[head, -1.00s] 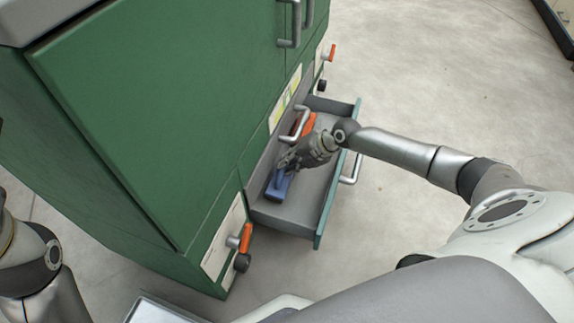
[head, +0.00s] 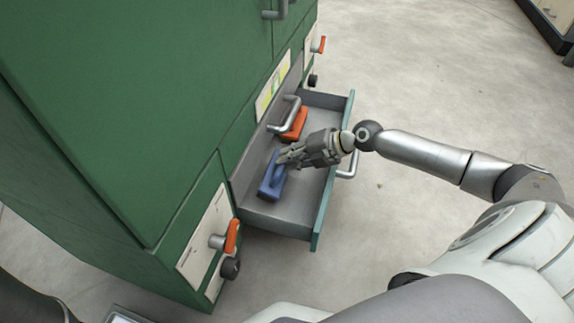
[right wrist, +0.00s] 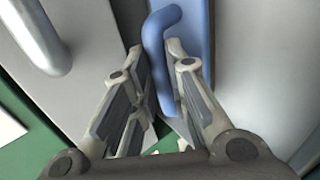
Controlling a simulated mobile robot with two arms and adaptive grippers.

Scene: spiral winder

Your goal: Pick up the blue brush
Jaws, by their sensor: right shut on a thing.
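The blue brush (head: 271,188) lies in the open drawer (head: 320,210) of the green cabinet, in the part nearer to me. My right gripper (head: 282,160) reaches into the drawer from the right and is shut on the brush's handle. In the right wrist view the blue brush (right wrist: 199,25) shows its curved handle between the fingers of my right gripper (right wrist: 155,47). The brush appears to be still on the drawer floor. My left gripper is out of view.
An orange brush (head: 296,123) lies farther back in the same drawer. The green cabinet (head: 120,110) rises to the left, with a metal handle (head: 285,116) jutting over the drawer. The drawer's front panel stands under my right forearm.

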